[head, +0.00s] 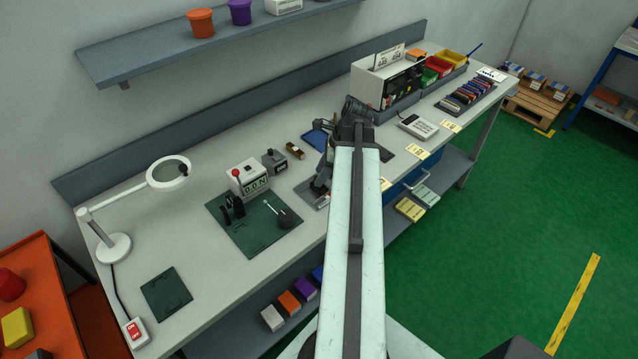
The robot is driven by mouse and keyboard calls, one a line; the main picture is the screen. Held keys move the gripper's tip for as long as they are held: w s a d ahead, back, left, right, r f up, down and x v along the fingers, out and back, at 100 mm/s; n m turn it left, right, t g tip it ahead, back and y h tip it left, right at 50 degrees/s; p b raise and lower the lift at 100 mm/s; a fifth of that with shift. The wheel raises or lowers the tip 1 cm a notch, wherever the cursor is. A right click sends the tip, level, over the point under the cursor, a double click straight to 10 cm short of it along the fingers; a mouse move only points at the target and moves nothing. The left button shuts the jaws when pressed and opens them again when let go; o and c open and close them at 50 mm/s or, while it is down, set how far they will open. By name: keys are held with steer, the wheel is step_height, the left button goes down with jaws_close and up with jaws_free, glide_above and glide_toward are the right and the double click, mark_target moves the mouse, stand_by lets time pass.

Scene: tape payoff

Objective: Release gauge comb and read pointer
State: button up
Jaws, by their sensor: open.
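A pale counter unit (248,180) with a red ball knob and a green-on-white reading, seemingly ending in "00N", stands at the back of a green mat (247,238). A black upright piece (233,208) stands at its front left; I cannot tell whether this is the gauge comb. My gripper (322,172) is open, beyond the end of my pale arm, to the right of the mat and apart from these things. Its fingertips are small and dark against a grey fixture.
A small grey box (274,161) and a brown cylinder (295,150) stand behind the mat. A magnifier lamp (168,175) stands left. A white panel unit (385,80), bins (440,66) and a calculator-like device (418,126) fill the right. My arm hides part of the bench.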

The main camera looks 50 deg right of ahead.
steer(key=shift+w+a+f, duration=0.1)
steer(key=shift+w+f, duration=0.05)
steer(key=shift+f, duration=0.4)
steer(key=shift+r, duration=0.15)
jaws_close()
stand_by(0.8)
